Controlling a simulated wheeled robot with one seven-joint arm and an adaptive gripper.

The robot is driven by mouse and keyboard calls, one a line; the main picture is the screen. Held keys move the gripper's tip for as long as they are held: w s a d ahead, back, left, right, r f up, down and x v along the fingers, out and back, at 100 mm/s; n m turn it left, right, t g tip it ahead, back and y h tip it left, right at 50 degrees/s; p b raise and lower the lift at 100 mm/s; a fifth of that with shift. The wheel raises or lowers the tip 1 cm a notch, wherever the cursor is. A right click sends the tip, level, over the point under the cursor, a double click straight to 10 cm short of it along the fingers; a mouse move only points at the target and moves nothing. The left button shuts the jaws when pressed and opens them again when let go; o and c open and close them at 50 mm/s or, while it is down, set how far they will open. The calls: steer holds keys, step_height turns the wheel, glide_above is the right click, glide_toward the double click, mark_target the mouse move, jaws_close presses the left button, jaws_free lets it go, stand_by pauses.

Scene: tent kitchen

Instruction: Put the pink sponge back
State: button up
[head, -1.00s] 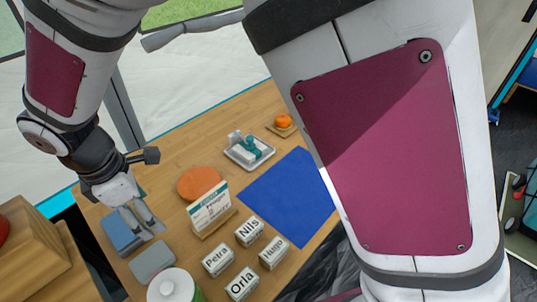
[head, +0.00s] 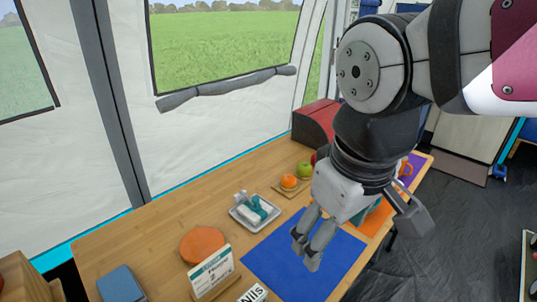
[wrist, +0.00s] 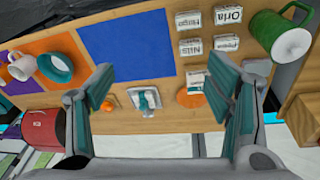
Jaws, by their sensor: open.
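I see no pink sponge in any view. My gripper (head: 355,236) is open and empty above the blue mat (head: 290,278) in the head view. In the wrist view, my gripper (wrist: 165,88) shows its fingers wide apart with nothing between them. A white dish (head: 238,212) holding a white block with a teal thing stands left of the gripper; the dish also shows in the wrist view (wrist: 133,93). A flat blue block (head: 122,285) lies at the table's left end.
A round orange mat (head: 202,245), a sign (head: 212,272) and name blocks (wrist: 230,15) stand on the wooden table. An orange fruit (head: 289,181) and green apple (head: 304,170) lie behind. A red box (head: 318,125) stands at the far end.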

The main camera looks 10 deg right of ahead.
steer(key=s+d+m, duration=0.2)
steer(key=s+m, duration=0.1)
steer(key=s, duration=0.2)
steer(key=shift+s+d+f+m, duration=0.3)
steer(key=shift+s+f+m, duration=0.05)
steer(key=shift+f+m, duration=0.05)
step_height(320, 180, up, 8)
steer(key=t+p, duration=0.2)
steer(key=p, duration=0.4)
steer(key=shift+f, duration=0.2)
